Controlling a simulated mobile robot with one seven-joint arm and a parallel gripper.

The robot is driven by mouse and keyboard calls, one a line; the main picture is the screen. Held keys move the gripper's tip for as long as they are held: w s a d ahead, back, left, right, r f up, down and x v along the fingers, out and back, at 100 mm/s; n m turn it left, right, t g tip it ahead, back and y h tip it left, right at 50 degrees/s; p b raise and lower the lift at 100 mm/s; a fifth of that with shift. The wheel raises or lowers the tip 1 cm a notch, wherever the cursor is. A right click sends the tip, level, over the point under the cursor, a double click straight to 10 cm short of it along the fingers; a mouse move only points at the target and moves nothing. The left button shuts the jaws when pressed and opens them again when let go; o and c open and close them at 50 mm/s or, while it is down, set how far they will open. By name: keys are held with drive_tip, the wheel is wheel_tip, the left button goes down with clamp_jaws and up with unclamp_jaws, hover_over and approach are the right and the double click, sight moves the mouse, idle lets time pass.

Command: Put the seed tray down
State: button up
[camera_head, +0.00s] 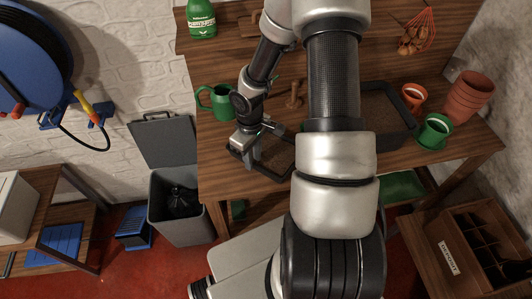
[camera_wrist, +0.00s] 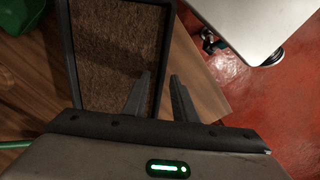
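The seed tray, a black-rimmed tray of brown soil (camera_wrist: 117,45), is over the wooden bench top in the wrist view and looks to rest on it. A black-rimmed tray (camera_head: 283,180) also shows below my gripper (camera_head: 252,152) in the head view, partly hidden by my arm. In the wrist view my gripper (camera_wrist: 159,77) has its fingers apart, one on the soil side and one outside the tray's right wall. The wall passes between them with a visible gap, and the fingers do not look clamped. Exact contact is hard to tell.
The bench (camera_head: 222,170) also carries a green mug (camera_head: 216,101), a larger dark-edged soil tray (camera_head: 412,128), a green pot (camera_head: 434,131) and terracotta pots (camera_head: 468,97). A grey bin (camera_head: 170,215) stands at left. The bench's edge runs close beside the tray.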

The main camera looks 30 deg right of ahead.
drive_tip(key=shift+f, duration=0.3)
clamp_jaws()
drive_tip(key=w+a+r+m+p, duration=0.1)
drive_tip(key=a+r+m+p, duration=0.1)
drive_tip(key=r, duration=0.7)
drive_tip(key=w+a+r+m+p, duration=0.1)
drive_tip(key=a+r+m+p, duration=0.1)
drive_tip(key=r, duration=0.7)
drive_tip(key=a+m, duration=0.1)
drive_tip(key=a, duration=0.1)
drive_tip(key=shift+w+a+m, duration=0.3)
drive_tip(key=shift+m, duration=0.1)
